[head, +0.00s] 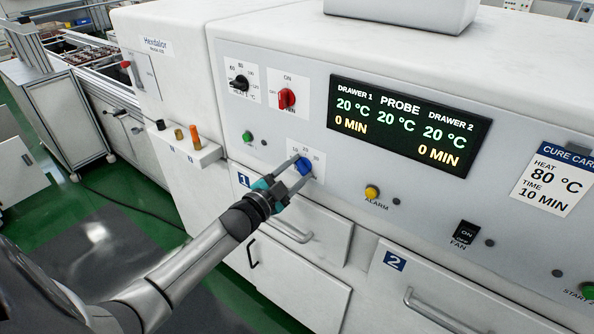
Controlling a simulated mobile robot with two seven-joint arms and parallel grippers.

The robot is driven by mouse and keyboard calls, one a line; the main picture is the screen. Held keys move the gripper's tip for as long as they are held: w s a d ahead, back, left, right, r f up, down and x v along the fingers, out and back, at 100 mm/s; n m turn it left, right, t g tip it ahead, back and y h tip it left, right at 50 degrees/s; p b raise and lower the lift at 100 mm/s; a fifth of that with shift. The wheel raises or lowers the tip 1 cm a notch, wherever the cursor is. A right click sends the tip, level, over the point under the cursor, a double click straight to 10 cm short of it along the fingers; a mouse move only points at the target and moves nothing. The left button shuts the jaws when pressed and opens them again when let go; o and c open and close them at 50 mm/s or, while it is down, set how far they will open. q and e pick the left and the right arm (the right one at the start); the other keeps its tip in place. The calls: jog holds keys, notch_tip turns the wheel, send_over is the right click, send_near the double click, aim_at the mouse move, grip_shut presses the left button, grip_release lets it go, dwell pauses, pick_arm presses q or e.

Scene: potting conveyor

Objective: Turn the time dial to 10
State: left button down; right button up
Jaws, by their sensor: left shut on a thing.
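The time dial is a blue knob (304,166) on a small white scale plate (318,158) on the front panel, above the drawer marked 1. My left gripper (299,167) reaches up from the lower left and is shut on the blue knob, with a finger on each side. The gripper hides part of the scale, so I cannot tell which number the knob points to. The display (408,126) reads 20 °C for drawer 1, probe and drawer 2, and 0 MIN for both drawers. My right gripper is out of view.
A black dial (239,84) and a red switch (287,98) sit above. A yellow alarm button (372,192) and a fan switch (463,235) lie to the right. Drawer handles (286,228) stick out below. A small shelf (186,150) with cylinders juts out at left. A card (552,183) reads 80 °C, 10 MIN.

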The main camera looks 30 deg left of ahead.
pick_arm(q)
jog(key=shift+c, duration=1.4)
grip_release()
jog(key=shift+s, duration=0.1)
jog(key=s+a, duration=0.1)
jog(key=s, duration=1.4)
jog(key=shift+a, duration=0.1)
jog(key=s+d+f+n+g+y+b, duration=0.1)
jog(key=s+f+n+g+b, duration=0.2)
jog(key=f, duration=0.9)
jog(key=s+f+n+g+y+b, duration=0.15)
jog(key=s+f, duration=0.25)
jog(key=f, duration=0.7)
jog(key=s+d+f+n+g+b, duration=0.1)
jog(key=s+f+g, duration=0.3)
jog(key=f, duration=0.8)
jog(key=s+d+f+n+g+b, duration=0.1)
jog(key=s+d+f+g, duration=0.3)
jog(key=s+f, duration=0.6)
jog(key=s+d+f+n+g+h+b, duration=0.1)
jog(key=s+d+f+g+b, duration=0.3)
jog(key=s+d+f, duration=0.4)
jog(key=s+f, duration=0.2)
jog(key=s, duration=0.2)
jog(key=shift+s+f, duration=0.15)
jog(key=shift+s, duration=0.25)
